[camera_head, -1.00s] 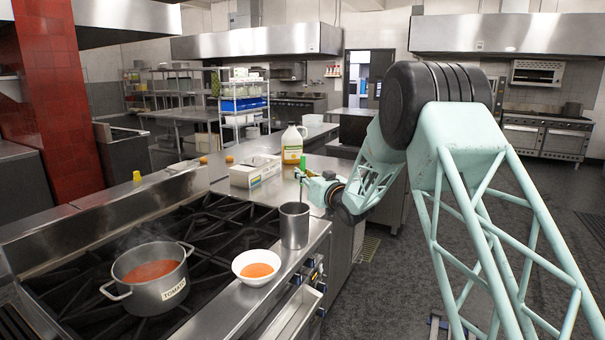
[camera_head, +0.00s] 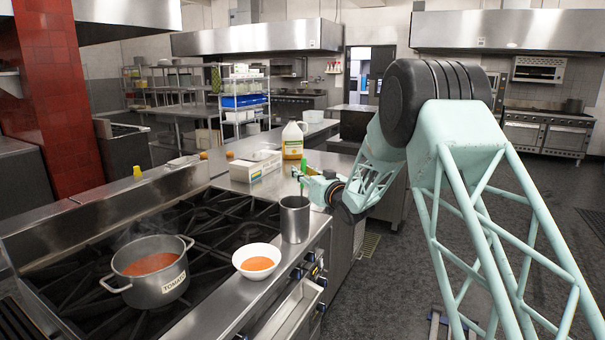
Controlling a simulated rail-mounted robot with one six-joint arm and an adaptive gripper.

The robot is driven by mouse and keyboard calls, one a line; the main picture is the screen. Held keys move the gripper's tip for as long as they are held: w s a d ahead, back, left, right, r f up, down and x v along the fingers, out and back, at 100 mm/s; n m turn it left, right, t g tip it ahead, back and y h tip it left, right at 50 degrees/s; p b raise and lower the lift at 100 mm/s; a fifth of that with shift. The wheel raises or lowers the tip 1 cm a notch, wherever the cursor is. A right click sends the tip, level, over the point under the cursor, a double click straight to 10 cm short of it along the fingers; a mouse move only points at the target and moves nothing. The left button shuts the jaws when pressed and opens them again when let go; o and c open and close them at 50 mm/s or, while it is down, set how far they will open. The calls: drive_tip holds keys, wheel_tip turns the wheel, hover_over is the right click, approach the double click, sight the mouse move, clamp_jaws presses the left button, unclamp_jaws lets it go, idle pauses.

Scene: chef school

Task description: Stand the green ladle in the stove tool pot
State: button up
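The green ladle (camera_head: 302,164) stands upright, with its green handle on top and a thin shaft below. My gripper (camera_head: 300,174), seen small and from the side, is at the handle and appears shut on it. The stove tool pot (camera_head: 295,222) is a grey metal cylinder on the steel ledge at the stove's right front. The ladle's shaft is over the pot's mouth and its lower end is hidden, seemingly inside the pot. I cannot tell whether it touches the bottom. My gripper is just above the rim, slightly right.
A white bowl of orange soup (camera_head: 257,262) sits left of the pot on the ledge. A saucepan labelled TOMATO (camera_head: 155,285) stands on the burners. A white box (camera_head: 254,167) and a yellowish jug (camera_head: 293,141) stand on the counter behind the pot.

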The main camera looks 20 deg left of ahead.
idle(0.4)
drive_tip(key=v, duration=1.2)
idle(0.5)
